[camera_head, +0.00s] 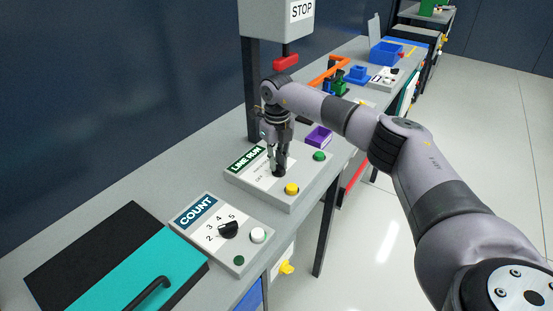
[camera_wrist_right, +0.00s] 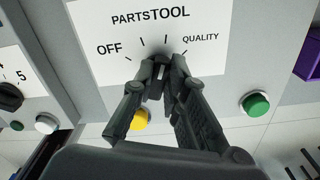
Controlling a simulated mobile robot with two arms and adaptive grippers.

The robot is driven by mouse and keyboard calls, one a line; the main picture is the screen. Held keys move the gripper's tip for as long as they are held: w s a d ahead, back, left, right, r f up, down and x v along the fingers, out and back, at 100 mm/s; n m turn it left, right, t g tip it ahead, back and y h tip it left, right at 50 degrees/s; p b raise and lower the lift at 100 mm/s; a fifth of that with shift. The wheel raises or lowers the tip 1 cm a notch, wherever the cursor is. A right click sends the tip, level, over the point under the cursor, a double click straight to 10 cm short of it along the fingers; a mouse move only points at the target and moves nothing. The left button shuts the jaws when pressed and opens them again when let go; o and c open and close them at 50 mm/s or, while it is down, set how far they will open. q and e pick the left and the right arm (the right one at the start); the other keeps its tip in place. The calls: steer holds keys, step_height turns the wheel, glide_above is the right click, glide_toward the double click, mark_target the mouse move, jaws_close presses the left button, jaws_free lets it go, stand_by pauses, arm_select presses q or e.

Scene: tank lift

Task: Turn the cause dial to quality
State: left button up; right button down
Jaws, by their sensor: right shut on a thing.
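The cause dial (camera_head: 279,173) is a small black knob on the grey panel with the green header, in the head view. In the right wrist view its white label (camera_wrist_right: 90,40) reads OFF, PARTS, TOOL and QUALITY from left to right, with a tick mark by each word. My right gripper (camera_head: 279,168) points down at the panel and is shut on the dial; it also shows in the right wrist view (camera_wrist_right: 160,72). The fingers hide most of the dial, so I cannot tell where its pointer stands. My left gripper is not in view.
A yellow button (camera_head: 291,189) and a green button (camera_head: 319,156) sit on the same panel, close to the gripper. A COUNT panel (camera_head: 205,222) with a black knob stands to the left. A purple bin (camera_head: 319,137) lies behind. A STOP box (camera_head: 287,18) hangs above.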

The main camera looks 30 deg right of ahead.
steer(key=m, duration=0.2)
steer(key=m+p, duration=0.1)
steer(key=m, duration=0.1)
steer(key=shift+d+r+m, duration=0.1)
steer(key=shift+d+m, duration=0.1)
steer(key=shift+m, duration=0.1)
steer(key=shift+d+m+p, duration=0.1)
steer(key=shift+m+p, duration=0.45)
steer(key=shift+m, duration=1.35)
steer(key=c, duration=1.6)
jaws_free()
step_height(320, 180, up, 7)
steer(key=shift+r, duration=0.2)
steer(key=shift+f, duration=0.1)
